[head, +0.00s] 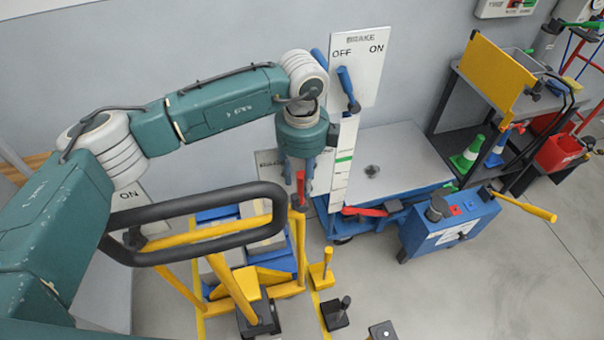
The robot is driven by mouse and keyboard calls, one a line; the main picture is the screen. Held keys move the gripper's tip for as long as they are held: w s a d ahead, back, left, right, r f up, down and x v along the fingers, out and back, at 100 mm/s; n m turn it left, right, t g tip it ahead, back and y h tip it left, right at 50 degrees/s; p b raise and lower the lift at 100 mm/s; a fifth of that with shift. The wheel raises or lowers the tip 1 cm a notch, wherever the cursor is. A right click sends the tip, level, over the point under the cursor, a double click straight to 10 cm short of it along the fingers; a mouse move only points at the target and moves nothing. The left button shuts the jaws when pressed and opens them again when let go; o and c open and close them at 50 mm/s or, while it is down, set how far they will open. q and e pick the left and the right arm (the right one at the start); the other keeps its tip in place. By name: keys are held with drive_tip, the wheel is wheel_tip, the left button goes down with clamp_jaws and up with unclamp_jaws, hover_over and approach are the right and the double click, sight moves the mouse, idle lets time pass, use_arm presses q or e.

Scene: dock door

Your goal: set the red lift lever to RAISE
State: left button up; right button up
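A red lever (365,211) lies nearly level by the blue frame of the lift table (390,165), its right end at a dark pivot. Another slim red piece (300,186) stands upright at the fingers of my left gripper (299,183), above a yellow post. I cannot tell which red part is the lift lever, and no RAISE label is readable. My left gripper points down. Its fingers are small and overlap the red piece, so whether they grip it is unclear. My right gripper is out of view.
A white BRAKE panel (368,70) with a blue lever (348,88) is on the wall behind. A black loop handle (190,225) and yellow bars stand in front. A blue box (448,225) with a yellow handle is at right. Floor at lower right is mostly clear.

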use_arm(q)
drive_tip(key=shift+f, duration=0.1)
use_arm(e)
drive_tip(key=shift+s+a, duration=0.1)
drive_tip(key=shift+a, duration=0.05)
use_arm(q)
clamp_jaws()
drive_tip(key=shift+a+f+b, duration=0.15)
drive_tip(key=shift+f+b, duration=0.05)
drive_tip(key=shift+b, duration=0.1)
drive_tip(key=a+h+b, duration=0.1)
drive_tip(key=h+b, duration=0.1)
drive_tip(key=b, duration=0.1)
drive_tip(key=s+a+t+h+b, duration=0.1)
drive_tip(key=a+b, duration=0.1)
drive_tip(key=b, duration=0.1)
drive_tip(key=a+f+h+b, duration=0.1)
drive_tip(key=a+h+b, duration=0.1)
drive_tip(key=b, duration=0.1)
drive_tip(key=shift+s+a+t+h+b, duration=0.1)
drive_tip(key=shift+s+t+h+b, duration=0.2)
drive_tip(key=shift+s+t+b, duration=0.1)
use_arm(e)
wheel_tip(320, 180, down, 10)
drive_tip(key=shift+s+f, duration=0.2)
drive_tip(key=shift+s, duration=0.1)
